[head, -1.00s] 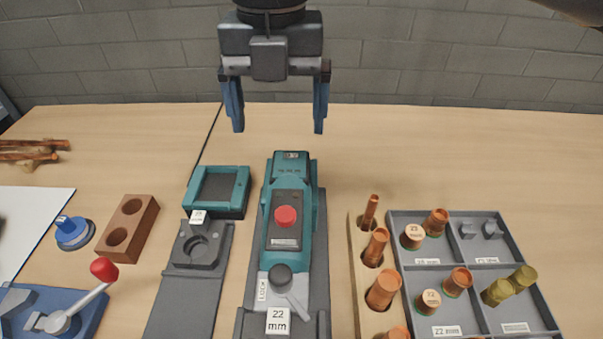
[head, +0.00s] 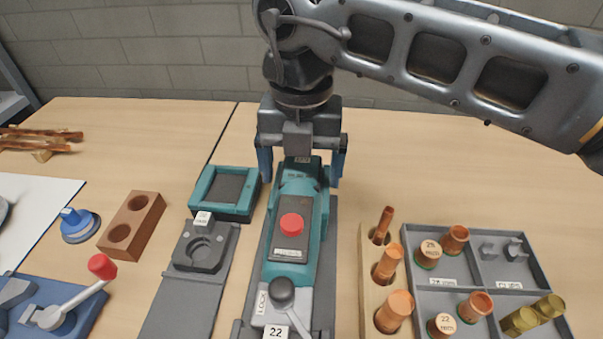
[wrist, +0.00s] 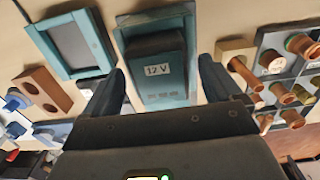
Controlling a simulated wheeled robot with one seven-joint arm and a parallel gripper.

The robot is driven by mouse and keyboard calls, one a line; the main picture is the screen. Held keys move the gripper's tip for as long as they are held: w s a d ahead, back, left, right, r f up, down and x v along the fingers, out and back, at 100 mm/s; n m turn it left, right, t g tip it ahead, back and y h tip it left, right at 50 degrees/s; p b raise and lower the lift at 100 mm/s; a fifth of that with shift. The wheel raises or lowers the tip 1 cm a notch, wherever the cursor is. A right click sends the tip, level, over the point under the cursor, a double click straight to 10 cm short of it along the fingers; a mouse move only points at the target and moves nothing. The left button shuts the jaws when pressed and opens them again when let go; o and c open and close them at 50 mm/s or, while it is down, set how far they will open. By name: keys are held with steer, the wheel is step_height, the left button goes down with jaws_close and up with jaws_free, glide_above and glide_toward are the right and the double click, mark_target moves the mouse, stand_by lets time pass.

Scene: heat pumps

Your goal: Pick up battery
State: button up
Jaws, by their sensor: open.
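The battery (wrist: 158,80) is a dark block labelled 12 V at the far end of the teal press tool (head: 298,215), which lies in a grey cradle. In the head view the battery end (head: 302,165) is partly hidden by my gripper. My gripper (head: 301,180) is open, with its two blue fingers on either side of that end of the tool. In the wrist view my gripper (wrist: 160,85) has one finger left and one right of the battery, with gaps showing. I cannot tell whether the fingers touch anything.
A teal frame with a dark inset (head: 228,192) stands left of the tool. A wooden rack of copper fittings (head: 370,290) and a grey sorting tray (head: 470,250) are at the right. A brown block with two holes (head: 132,222) is at the left. The table behind is mostly clear.

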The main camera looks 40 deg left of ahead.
mark_target(300, 168)
steer(key=shift+f, duration=0.15)
steer(key=c, duration=1.3)
step_height(300, 168, up, 18)
steer(key=shift+r+b, duration=0.1)
steer(key=shift+b, duration=0.6)
steer(key=shift+a, duration=0.1)
